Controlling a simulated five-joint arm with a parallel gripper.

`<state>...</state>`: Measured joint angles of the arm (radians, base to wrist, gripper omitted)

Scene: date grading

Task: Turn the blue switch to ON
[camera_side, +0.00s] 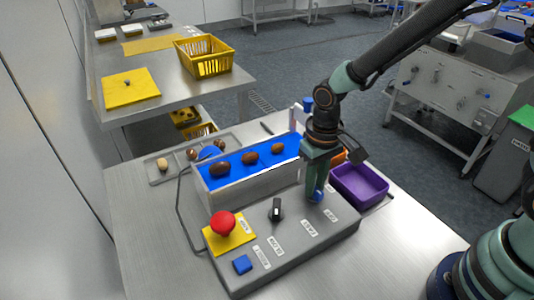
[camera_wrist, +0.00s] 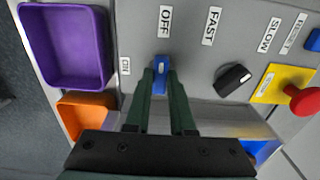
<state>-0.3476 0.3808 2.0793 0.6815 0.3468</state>
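The blue switch (camera_wrist: 161,64) is a knob on the grey control panel (camera_wrist: 190,60). In the wrist view its bar lies up and down, in line with the OFF label (camera_wrist: 165,20) above it. The ON label (camera_wrist: 125,66) is to its left. My gripper (camera_wrist: 160,78) has its two green fingertips on either side of the bar, with almost no gap, and looks shut on it. In the side view my gripper (camera_side: 315,188) points down at the panel, and a bit of the blue switch (camera_side: 317,197) shows at its tips.
A black selector knob (camera_side: 276,209), a red mushroom button (camera_side: 223,223) and a blue button (camera_side: 242,264) share the panel. A blue conveyor belt (camera_side: 235,165) with dates runs behind. A purple bin (camera_side: 360,185) and an orange bin (camera_wrist: 85,110) stand beside the gripper.

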